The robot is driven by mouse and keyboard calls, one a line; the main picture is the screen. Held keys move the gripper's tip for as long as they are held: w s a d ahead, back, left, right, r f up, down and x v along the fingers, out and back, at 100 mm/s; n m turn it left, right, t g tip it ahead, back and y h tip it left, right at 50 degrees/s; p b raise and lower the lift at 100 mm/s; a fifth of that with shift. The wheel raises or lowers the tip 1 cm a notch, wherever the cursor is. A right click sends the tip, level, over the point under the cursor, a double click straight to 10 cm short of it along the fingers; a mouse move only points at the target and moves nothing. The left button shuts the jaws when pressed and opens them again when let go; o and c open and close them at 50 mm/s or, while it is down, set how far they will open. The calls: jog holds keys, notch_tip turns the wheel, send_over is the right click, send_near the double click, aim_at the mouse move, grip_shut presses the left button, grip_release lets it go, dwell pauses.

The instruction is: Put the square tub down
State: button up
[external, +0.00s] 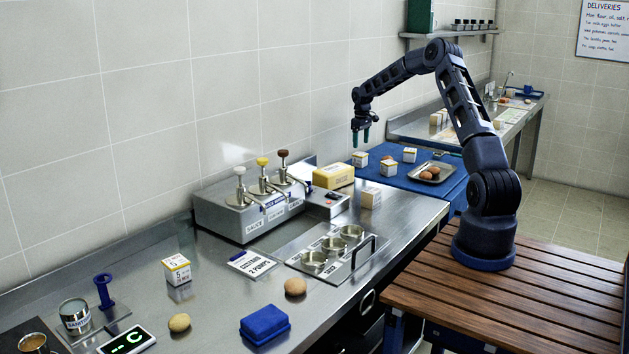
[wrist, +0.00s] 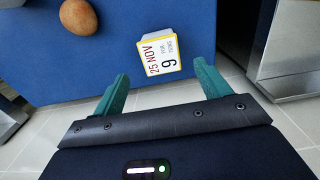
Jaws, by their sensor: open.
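A small white square tub with a yellow-edged date label (external: 360,158) stands on the blue surface (external: 428,190), near its wall-side edge. In the wrist view the same tub (wrist: 160,54) shows its label, reading 25 NOV, close to the edge of the blue surface (wrist: 75,70). My gripper (external: 361,137) is above the tub, fingers pointing down. In the wrist view its two green fingers (wrist: 162,82) are spread wide with nothing between them, and the tub lies just beyond the tips. The gripper looks clear of the tub.
Similar tubs stand nearby on the blue surface (external: 388,168) (external: 410,155), with a loose brown egg (wrist: 78,16) and a metal tray (external: 416,175) of eggs. Another tub (external: 371,198) and a yellow box (external: 333,176) stand on the steel counter. A pump dispenser (external: 240,218) is farther left.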

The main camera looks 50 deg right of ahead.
aim_at(360, 154)
jog(key=s+a+r+h, duration=0.1)
jog(key=s+a+r, duration=0.3)
jog(key=a+r, duration=1.25)
jog(key=s+a+r+t+h, duration=0.1)
jog(key=s+a+r, duration=0.95)
jog(key=a, duration=0.25)
jog(key=s+a+r+t, duration=0.1)
jog(key=s+a+r, duration=0.1)
jog(key=s+a, duration=0.45)
jog(key=s+a+r+t, duration=0.15)
jog(key=s+a, duration=0.25)
jog(key=s, duration=0.6)
jog(key=s+a+f+y, duration=0.1)
jog(key=s+a+f, duration=0.1)
jog(key=s, duration=0.6)
jog(key=s+a+f+t+y, duration=0.1)
jog(key=s+a, duration=0.3)
jog(key=s, duration=0.5)
jog(key=shift+s+f, duration=0.3)
jog(key=shift+f, duration=0.4)
